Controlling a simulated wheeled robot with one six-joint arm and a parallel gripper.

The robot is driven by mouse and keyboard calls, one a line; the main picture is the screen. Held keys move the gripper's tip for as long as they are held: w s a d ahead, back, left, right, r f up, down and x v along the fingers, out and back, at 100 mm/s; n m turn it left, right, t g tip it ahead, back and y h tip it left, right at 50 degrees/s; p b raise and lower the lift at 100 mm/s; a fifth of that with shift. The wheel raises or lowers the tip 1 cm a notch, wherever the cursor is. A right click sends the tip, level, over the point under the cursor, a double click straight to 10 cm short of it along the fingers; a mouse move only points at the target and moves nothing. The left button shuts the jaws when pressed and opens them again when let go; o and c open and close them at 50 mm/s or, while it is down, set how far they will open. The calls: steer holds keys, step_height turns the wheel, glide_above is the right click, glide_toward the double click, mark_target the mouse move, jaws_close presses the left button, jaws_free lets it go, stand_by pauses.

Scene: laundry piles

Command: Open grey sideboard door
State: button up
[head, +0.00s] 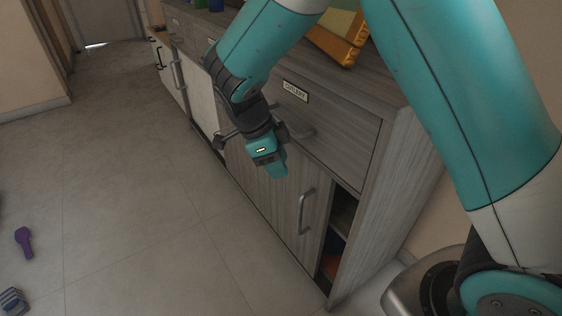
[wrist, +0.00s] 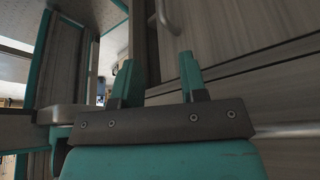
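The grey wood-grain sideboard (head: 355,225) runs along the right side of the head view. Its near door (head: 285,195) has an upright metal bar handle (head: 306,212). A dark gap shows between this door's right edge and the sideboard's end panel, so it stands partly open. My gripper (head: 275,170) is in front of the sideboard, left of and above that handle, apart from it. In the wrist view my gripper (wrist: 157,70) has its two teal fingers spread with nothing between them. A curved metal handle (wrist: 168,17) shows beyond the fingertips there.
A drawer labelled CUTLERY (head: 335,125) is above the near door. A yellow-orange item (head: 340,42) stands on the sideboard top. A purple object (head: 24,241) and a striped grey-blue object (head: 13,301) lie on the floor. The floor (head: 150,210) left of the sideboard is mostly clear.

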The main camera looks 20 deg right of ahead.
steer(key=shift+p+v, duration=1.5)
steer(key=shift+v, duration=0.65)
